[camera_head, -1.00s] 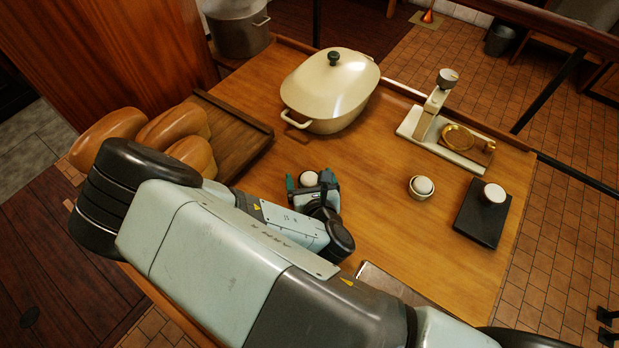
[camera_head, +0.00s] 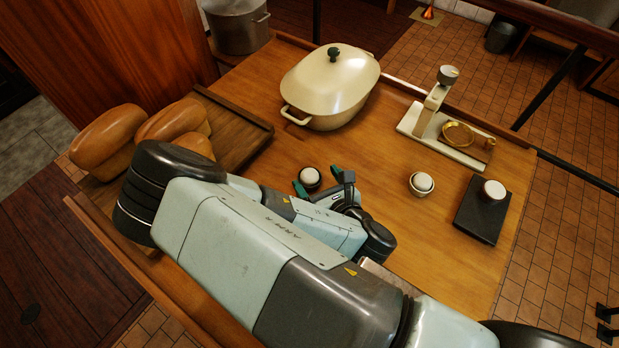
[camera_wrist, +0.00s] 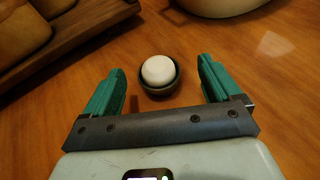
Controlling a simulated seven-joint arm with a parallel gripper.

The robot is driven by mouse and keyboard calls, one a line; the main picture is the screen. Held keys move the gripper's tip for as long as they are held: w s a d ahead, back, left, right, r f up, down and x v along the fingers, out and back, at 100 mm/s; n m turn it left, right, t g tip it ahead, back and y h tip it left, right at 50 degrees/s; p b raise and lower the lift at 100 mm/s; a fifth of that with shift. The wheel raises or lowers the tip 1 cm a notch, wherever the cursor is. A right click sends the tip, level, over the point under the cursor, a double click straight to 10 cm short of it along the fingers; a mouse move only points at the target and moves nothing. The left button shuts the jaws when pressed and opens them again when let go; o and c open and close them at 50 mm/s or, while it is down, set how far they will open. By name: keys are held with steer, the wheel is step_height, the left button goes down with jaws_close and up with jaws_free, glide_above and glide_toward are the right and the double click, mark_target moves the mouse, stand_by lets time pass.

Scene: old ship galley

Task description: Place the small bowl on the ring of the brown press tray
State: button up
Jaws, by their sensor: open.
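A small dark bowl (camera_head: 310,186) with a round white thing (camera_head: 309,175) in it stands upright on the table. My gripper (camera_head: 319,182) is open and empty, just on the near side of this bowl. In the wrist view the dark bowl (camera_wrist: 158,92) lies between and slightly beyond the green fingertips (camera_wrist: 161,76), with clear gaps on both sides. A second small bowl (camera_head: 421,192), pale, also with a white top, stands farther right. The press (camera_head: 433,108) stands at the back right; its brown tray (camera_head: 478,154) carries a brass ring (camera_head: 458,134), with nothing seen on it.
A cream lidded pot (camera_head: 330,90) stands at the back. Loaves (camera_head: 172,122) and a dark wooden board (camera_head: 235,130) are at the left. The table between the pot and pale bowl is clear.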

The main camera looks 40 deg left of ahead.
mark_target(315, 181)
steer(key=d, duration=0.1)
steer(key=n+g, duration=0.1)
steer(key=d+g, duration=0.1)
steer(key=shift+s+d+n+y, duration=0.25)
steer(key=shift+d+n+y, duration=0.05)
steer(key=shift+g, duration=0.3)
steer(key=x, duration=0.7)
steer(key=c, duration=1.2)
